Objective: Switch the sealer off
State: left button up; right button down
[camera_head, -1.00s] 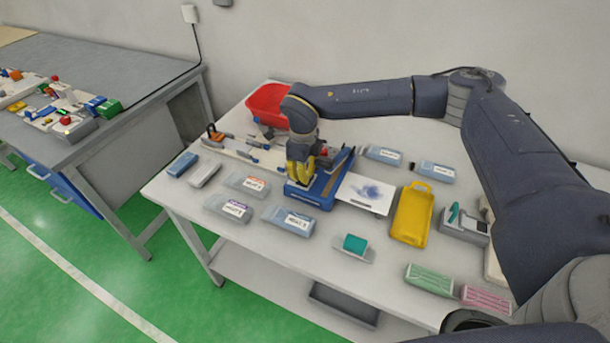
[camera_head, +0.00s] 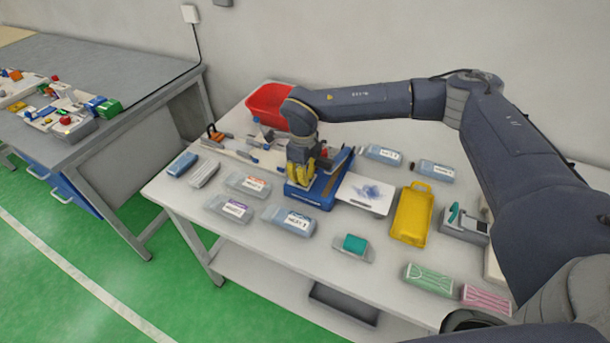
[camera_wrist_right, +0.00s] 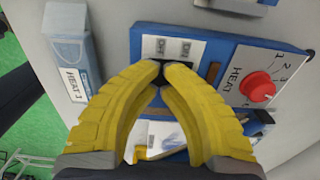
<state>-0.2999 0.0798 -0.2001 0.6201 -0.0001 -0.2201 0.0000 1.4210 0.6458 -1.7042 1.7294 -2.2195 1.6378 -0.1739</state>
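The sealer (camera_head: 318,192) is a blue machine near the middle of the white table. Its panel (camera_wrist_right: 222,50) fills the top of the right wrist view, with a red HEAT knob (camera_wrist_right: 257,87), an orange indicator (camera_wrist_right: 213,71) and two small grey labels. My right gripper (camera_head: 303,180) is over the sealer's front part. In the right wrist view its yellow fingertips (camera_wrist_right: 163,67) are together, empty, at a dark switch area below the labels. The fingertips mostly cover this area, so the switch position and any contact cannot be told. My left gripper is not in view.
A red bin (camera_head: 268,104) stands behind. Several labelled pouches, including a blue one (camera_head: 289,220), lie in front and left. A teal roll (camera_head: 355,243) is near the front edge.

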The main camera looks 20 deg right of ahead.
jog(key=shift+r, duration=3.4)
